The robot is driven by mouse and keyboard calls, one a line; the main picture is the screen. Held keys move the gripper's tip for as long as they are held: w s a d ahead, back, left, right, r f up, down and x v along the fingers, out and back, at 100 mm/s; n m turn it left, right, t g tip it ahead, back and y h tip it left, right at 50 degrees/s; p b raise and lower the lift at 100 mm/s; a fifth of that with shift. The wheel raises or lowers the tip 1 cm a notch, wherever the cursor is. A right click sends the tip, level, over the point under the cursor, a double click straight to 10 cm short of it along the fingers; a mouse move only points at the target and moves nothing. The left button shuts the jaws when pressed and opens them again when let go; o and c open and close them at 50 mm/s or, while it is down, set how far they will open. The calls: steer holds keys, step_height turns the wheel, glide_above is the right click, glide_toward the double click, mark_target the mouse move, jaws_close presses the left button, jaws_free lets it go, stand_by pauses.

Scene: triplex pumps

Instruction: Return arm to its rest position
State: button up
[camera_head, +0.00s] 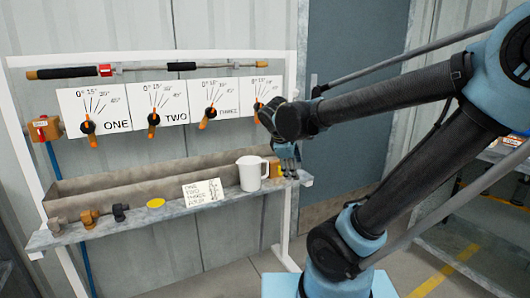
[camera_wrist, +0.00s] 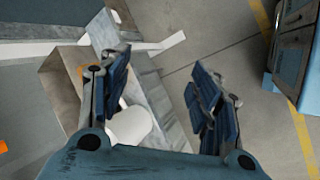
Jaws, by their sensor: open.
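My arm reaches from the right side of the head view, bent at the elbow. My gripper (camera_head: 289,158) hangs near the right end of the shelf, just right of the white pitcher (camera_head: 252,173). In the wrist view my gripper (camera_wrist: 161,75) has its two blue-padded fingers wide apart, with nothing between them. The white pitcher (camera_wrist: 131,126) shows there behind the left finger, partly hidden. Whether the gripper touches the shelf cannot be told.
A grey shelf (camera_head: 150,217) with a trough (camera_head: 140,180) carries small fittings, a yellow disc (camera_head: 156,203) and a note card (camera_head: 203,192). Above are dial cards with orange levers, the rightmost partly behind my arm.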

steer(key=s+d+f+m+g+y, duration=0.1)
steer(key=s+d+f+m, duration=0.3)
steer(key=s+m, duration=0.3)
steer(key=s+d+f+m+g+y, duration=0.2)
steer(key=s+d+f+m, duration=0.3)
steer(key=s+f+m, duration=0.2)
steer(key=shift+s+f, duration=0.25)
steer(key=shift+s, duration=0.2)
steer(key=shift+d, duration=0.1)
steer(key=shift+w+f, duration=0.2)
steer(key=shift+w, duration=0.25)
